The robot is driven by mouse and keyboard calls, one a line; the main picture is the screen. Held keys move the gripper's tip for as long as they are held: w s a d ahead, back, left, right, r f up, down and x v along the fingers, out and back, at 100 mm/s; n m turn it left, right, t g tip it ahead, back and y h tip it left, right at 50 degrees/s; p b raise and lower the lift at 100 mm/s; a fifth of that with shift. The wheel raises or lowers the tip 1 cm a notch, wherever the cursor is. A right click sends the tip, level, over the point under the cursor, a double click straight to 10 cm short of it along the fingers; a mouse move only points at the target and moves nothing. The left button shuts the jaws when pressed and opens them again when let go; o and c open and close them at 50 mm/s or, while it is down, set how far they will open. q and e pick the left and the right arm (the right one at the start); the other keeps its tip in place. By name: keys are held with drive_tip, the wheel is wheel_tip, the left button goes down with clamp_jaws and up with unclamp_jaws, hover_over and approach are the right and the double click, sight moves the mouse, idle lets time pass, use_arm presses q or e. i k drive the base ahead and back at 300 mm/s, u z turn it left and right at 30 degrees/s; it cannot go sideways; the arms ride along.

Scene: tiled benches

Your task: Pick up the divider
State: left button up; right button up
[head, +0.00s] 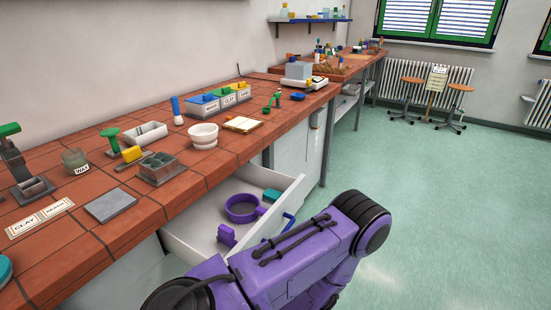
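I cannot clearly identify a divider in the head view. An open white drawer (262,231) under the near bench holds a purple ring-shaped item (240,208), a small purple piece (226,236) and a teal block (271,195). I cannot tell whether one of these is the divider. A large purple arm link of mine crosses the bottom centre, in front of the drawer's near side, and hides part of it. Neither of my grippers shows in this view.
The tiled bench (220,158) carries a white mortar (203,135), labelled boxes (226,101), a grey slab (111,204), a glass jar (75,160) and a scale (303,81). Two stools (459,97) stand far right. The green floor (450,190) at right is clear.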

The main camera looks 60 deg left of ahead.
sight(226, 235)
drive_tip(key=z, duration=0.1)
drive_tip(key=i, duration=1)
drive_tip(key=u, duration=2)
